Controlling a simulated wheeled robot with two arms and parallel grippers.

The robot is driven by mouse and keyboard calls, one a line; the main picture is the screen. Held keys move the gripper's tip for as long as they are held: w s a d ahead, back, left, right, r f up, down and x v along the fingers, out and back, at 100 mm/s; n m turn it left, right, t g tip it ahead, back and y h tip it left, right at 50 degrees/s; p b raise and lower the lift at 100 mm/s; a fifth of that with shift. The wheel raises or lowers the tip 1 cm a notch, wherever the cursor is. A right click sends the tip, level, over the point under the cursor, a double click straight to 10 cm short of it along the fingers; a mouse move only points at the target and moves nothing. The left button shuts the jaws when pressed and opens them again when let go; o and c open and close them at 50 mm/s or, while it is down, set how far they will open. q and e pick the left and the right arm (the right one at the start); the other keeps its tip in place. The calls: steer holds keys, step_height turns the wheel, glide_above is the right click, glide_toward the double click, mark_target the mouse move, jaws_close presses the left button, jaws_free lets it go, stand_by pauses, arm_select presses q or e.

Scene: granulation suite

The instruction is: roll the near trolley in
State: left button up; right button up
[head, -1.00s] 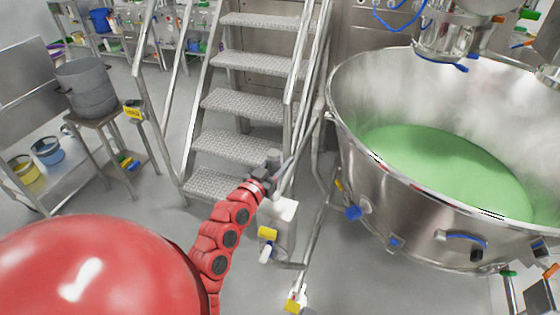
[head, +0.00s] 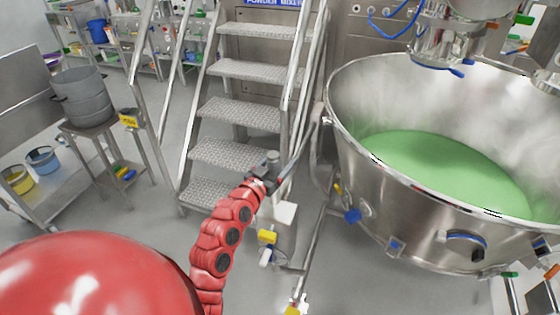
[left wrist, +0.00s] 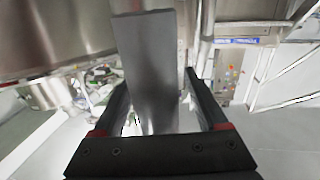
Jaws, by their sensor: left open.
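A large steel bowl (head: 415,205) holding green material (head: 440,165) stands at the right in the head view; I take it to be the load of the near trolley. Its lower frame is only partly visible. My left gripper (head: 276,174) is left of the bowl, close to a slanting grey bar (head: 303,148). In the left wrist view, my left gripper (left wrist: 165,110) is open, with a flat grey bar (left wrist: 148,60) showing between its fingers. Contact cannot be told. The bowl's wall (left wrist: 60,35) is at upper left. My right gripper is not in view.
Metal steps (head: 235,112) with handrails rise behind my left gripper. A grey pot (head: 82,98) on a stand and a bench with buckets (head: 42,160) are at the left. A mixer head (head: 445,35) hangs above the bowl. Floor is clear between stand and steps.

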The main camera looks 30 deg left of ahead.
arm_select(q)
steer(key=shift+s, duration=0.1)
steer(key=s, duration=1.7)
steer(key=shift+d, duration=0.35)
